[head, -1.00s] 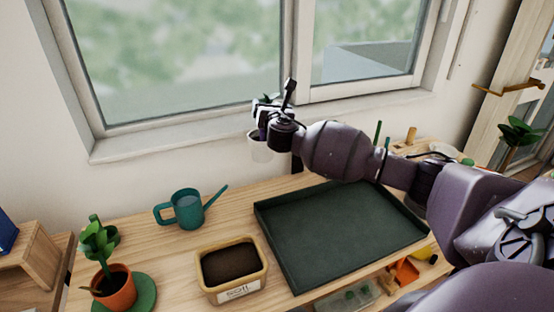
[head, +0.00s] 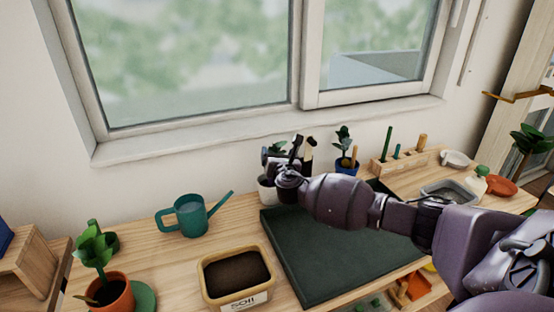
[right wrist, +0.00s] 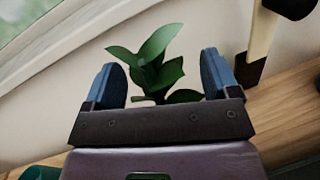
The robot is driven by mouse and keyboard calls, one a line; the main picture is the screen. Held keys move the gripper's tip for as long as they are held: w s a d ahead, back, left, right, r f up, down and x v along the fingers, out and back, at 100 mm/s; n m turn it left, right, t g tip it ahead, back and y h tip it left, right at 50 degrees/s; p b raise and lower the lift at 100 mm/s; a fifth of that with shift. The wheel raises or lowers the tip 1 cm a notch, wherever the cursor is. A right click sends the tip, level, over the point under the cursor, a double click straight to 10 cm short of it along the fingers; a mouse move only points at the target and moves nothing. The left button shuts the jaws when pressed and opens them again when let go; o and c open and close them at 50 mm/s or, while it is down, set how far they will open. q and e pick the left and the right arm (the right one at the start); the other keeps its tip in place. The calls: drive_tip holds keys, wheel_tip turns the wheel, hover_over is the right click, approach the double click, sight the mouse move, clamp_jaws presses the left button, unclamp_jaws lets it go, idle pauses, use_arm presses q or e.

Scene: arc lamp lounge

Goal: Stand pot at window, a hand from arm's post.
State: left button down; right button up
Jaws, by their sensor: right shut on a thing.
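My right gripper (head: 274,166) is shut on a white pot (head: 267,191) with a small green plant. It holds the pot upright near the wall, below the window sill (head: 200,143), at the back of the bench. I cannot tell whether the pot touches the bench. In the right wrist view the plant's leaves (right wrist: 150,62) show between the two blue fingers; the pot is hidden there. The window (head: 190,60) is above. A black-and-cream upright thing (head: 308,153) stands just right of the gripper; I cannot tell if it is a post. My left gripper is not in view.
A dark green tray (head: 325,262) lies in front of the pot. A teal watering can (head: 190,217) and a soil box (head: 235,277) stand to its left. A blue pot with a plant (head: 346,165) and a wooden tool rack (head: 400,160) are to the right. The sill looks bare.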

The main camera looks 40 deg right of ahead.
drive_tip(key=shift+f, duration=0.25)
drive_tip(key=shift+f, duration=0.1)
drive_tip(key=o, duration=1.4)
drive_tip(key=shift+o, duration=0.2)
